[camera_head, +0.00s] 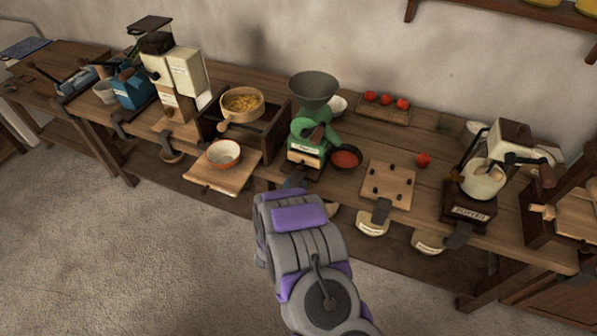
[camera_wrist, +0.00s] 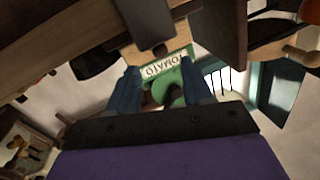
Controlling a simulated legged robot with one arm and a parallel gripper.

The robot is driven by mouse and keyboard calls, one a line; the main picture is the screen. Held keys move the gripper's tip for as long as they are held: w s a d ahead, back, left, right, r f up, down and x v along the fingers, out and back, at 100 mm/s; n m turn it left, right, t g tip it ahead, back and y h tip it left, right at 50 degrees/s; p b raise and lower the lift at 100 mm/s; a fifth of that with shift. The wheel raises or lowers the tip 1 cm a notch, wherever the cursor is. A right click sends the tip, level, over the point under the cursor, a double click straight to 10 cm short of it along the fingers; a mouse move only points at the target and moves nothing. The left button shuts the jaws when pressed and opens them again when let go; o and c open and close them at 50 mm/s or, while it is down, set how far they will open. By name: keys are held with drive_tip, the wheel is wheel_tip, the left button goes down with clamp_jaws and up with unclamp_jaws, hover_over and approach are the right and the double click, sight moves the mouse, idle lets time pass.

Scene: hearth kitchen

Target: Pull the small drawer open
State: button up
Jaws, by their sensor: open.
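The green mill (camera_head: 316,131) stands at the front edge of the long table, with a dark hopper on top. The small wooden drawer front (camera_head: 304,161) is below this label and looks closed. In the wrist view a wooden front (camera_wrist: 172,46) and a dark tab (camera_wrist: 146,22) show beside the label. My gripper (camera_head: 291,183) is just in front of the mill's base, low at the table edge. Its blue fingers (camera_wrist: 161,88) are apart, with nothing visible held. Contact with the drawer cannot be told.
A red-filled bowl (camera_head: 345,157) and a board with dark pieces (camera_head: 389,184) stand right of the mill. A pepper mill (camera_head: 484,182) stands further right. Open floor (camera_head: 130,260) lies in front.

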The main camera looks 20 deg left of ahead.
sight(299, 169)
drive_tip(key=w, duration=0.4)
drive_tip(key=w+b, duration=0.1)
drive_tip(key=w, duration=0.1)
drive_tip(key=shift+w+a, duration=0.4)
drive_tip(key=shift+c, duration=0.2)
clamp_jaws()
